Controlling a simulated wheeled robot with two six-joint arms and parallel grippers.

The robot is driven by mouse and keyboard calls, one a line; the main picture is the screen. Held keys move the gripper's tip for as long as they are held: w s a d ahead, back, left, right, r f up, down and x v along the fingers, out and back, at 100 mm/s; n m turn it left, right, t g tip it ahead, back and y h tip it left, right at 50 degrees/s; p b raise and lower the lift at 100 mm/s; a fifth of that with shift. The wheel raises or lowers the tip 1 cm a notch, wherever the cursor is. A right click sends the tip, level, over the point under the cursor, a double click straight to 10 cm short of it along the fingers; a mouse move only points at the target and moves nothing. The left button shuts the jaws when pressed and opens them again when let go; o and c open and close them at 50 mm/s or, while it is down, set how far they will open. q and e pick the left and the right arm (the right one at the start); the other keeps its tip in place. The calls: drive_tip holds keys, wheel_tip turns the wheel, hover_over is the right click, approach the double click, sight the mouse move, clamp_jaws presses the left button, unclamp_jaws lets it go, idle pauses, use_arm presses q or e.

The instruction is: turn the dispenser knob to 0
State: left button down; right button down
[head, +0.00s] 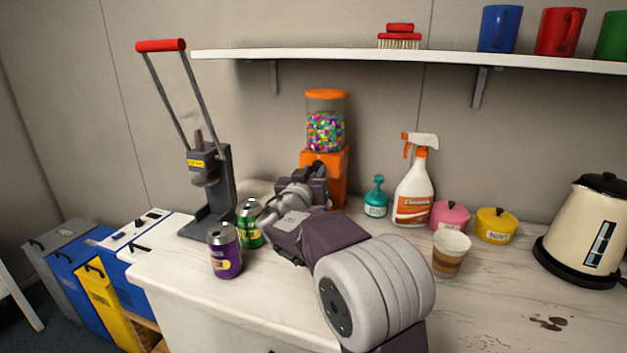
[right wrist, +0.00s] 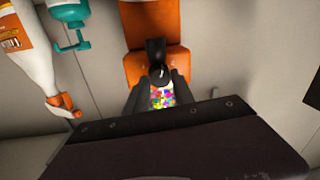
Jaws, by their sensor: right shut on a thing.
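The dispenser is an orange-based candy machine (head: 324,166) with a clear jar of coloured candy and an orange lid, standing on the counter against the wall. My right gripper (head: 314,172) reaches the front of its orange base. In the right wrist view the dark knob (right wrist: 156,50) stands out from the orange body, and my right gripper (right wrist: 159,82) is shut on it. A small pale mark shows on the knob's end, but I cannot read a number. In the head view my gripper and arm hide the knob. My left gripper is not in view.
Left of my arm stand a green can (head: 249,228), a purple can (head: 224,254) and a press with a red handle (head: 161,46). To the right are a teal bottle (head: 376,203), a spray bottle (head: 414,190), a cup (head: 451,254) and a kettle (head: 580,225).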

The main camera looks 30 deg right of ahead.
drive_tip(key=shift+f+n+b, duration=0.45)
drive_tip(key=shift+n+b, duration=0.05)
drive_tip(key=shift+b, duration=0.3)
drive_tip(key=shift+r+n+b, duration=0.25)
drive_tip(key=shift+n+b, duration=0.35)
drive_tip(key=shift+n, duration=0.4)
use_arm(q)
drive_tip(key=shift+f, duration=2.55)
use_arm(e)
drive_tip(key=shift+r+n, duration=0.2)
drive_tip(key=shift+n, duration=0.7)
drive_tip(key=c, duration=1.1)
unclamp_jaws()
use_arm(q)
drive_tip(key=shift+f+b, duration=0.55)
drive_tip(key=shift+b, duration=0.2)
use_arm(e)
drive_tip(key=v, duration=0.9)
drive_tip(key=shift+a+r, duration=0.15)
drive_tip(key=shift+o, duration=0.3)
drive_tip(key=shift+w, duration=0.1)
